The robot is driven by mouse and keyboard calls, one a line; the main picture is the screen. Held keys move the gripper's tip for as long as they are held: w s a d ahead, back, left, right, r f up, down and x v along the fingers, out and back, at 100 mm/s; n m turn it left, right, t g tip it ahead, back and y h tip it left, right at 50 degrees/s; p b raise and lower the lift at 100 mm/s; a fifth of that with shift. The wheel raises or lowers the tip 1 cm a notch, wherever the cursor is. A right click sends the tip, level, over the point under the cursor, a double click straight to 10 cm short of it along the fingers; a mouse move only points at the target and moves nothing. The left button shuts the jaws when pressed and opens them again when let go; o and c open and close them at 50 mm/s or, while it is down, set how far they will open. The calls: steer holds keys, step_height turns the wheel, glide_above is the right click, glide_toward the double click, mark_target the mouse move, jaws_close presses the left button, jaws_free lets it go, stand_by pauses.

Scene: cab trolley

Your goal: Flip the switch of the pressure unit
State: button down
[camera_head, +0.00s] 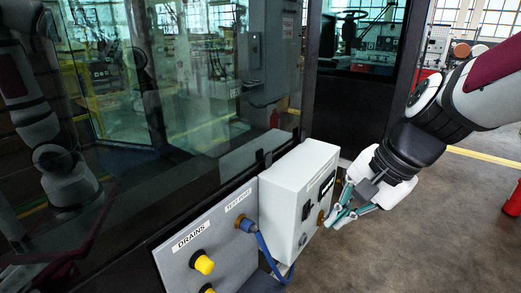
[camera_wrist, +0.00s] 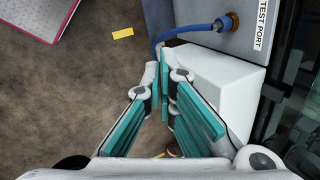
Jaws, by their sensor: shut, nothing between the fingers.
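The pressure unit, a light grey box (camera_head: 293,188), is mounted beside the labelled panel in the head view. Its right-hand face carries a dark display (camera_head: 327,184), a dark round part (camera_head: 306,210) and a small brass-coloured part (camera_head: 321,217). I cannot tell which part is the switch. My gripper (camera_head: 333,218) is shut and empty, with its teal fingers close to that face near the brass part; contact cannot be told. In the wrist view, my gripper (camera_wrist: 164,85) shows its fingers beside the white box (camera_wrist: 225,75), whose front face is hidden.
The grey panel (camera_head: 222,262) left of the box has yellow knobs (camera_head: 203,262) under a DRAINS label and a blue hose (camera_head: 262,247) at the test port. The hose also shows in the wrist view (camera_wrist: 190,29). Glass cab panes stand behind.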

mark_target(309, 212)
steer(key=w+d+f+m+t+y+p, duration=0.1)
steer(key=w+d+f+m, duration=0.3)
steer(key=m, duration=0.4)
steer(key=w+d+f+m+t+p, duration=0.1)
steer(key=w+d+f+m+p, duration=0.3)
steer(key=w+d+m, duration=0.2)
steer(key=shift+w+d+f+m+y+p, duration=0.2)
steer(key=shift+d+f+m+y+p, duration=0.2)
steer(key=shift+d+m, duration=0.5)
steer(key=shift+a+f, duration=0.1)
steer(key=shift+a, duration=0.05)
steer(key=w+a+f+p, duration=0.1)
steer(key=w+a+f, duration=0.5)
steer(key=a, duration=0.1)
steer(key=shift+w+p, duration=0.25)
steer(key=shift+p, duration=0.15)
steer(key=shift+a, duration=0.15)
